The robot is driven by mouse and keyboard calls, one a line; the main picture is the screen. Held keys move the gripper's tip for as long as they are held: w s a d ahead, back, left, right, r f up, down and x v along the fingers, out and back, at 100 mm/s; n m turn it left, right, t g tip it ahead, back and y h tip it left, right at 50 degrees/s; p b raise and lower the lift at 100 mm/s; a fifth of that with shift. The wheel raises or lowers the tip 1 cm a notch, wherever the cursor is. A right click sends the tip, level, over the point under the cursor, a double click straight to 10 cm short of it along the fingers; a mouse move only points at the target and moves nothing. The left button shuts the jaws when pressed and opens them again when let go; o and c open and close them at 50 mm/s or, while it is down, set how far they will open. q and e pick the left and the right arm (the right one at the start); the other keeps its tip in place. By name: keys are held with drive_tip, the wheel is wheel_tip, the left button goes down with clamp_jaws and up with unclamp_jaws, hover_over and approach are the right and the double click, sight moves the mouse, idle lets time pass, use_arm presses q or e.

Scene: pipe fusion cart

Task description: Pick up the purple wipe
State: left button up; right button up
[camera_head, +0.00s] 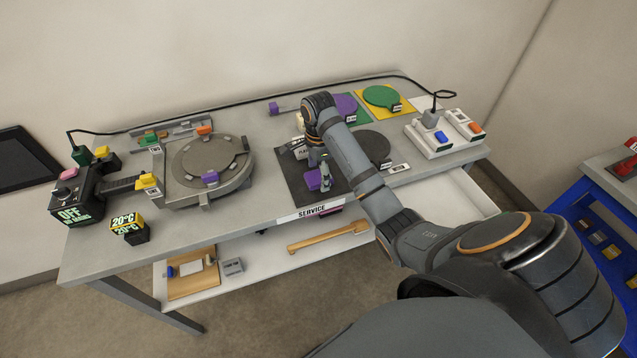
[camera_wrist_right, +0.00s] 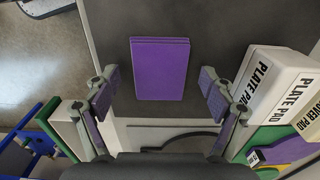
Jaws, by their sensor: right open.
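The purple wipe is a flat purple rectangle (camera_wrist_right: 160,69) lying on a dark grey mat (camera_wrist_right: 225,25) in the right wrist view. In the head view a purple patch that looks like the wipe (camera_head: 313,180) shows on the dark mat behind the SERVICE label, partly covered by my gripper. My right gripper (camera_head: 323,184) points down over this mat. In the right wrist view its two purple-padded fingers (camera_wrist_right: 160,92) are spread wide, one to each side of the wipe, with nothing between them. The height left above the wipe is hard to tell. My left gripper is not in view.
White PLATE PAD blocks (camera_wrist_right: 268,90) stand close to the right finger in the wrist view. A round grey clamp fixture (camera_head: 210,165) stands left of the mat. A dark round plate (camera_head: 372,147) and white switch box (camera_head: 445,135) are to the right. An open drawer (camera_head: 275,258) hangs below.

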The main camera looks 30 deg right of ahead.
drive_tip(key=shift+s+r, duration=0.1)
drive_tip(key=shift+r, duration=0.05)
drive_tip(key=c, duration=0.9)
drive_tip(key=shift+c, duration=0.2)
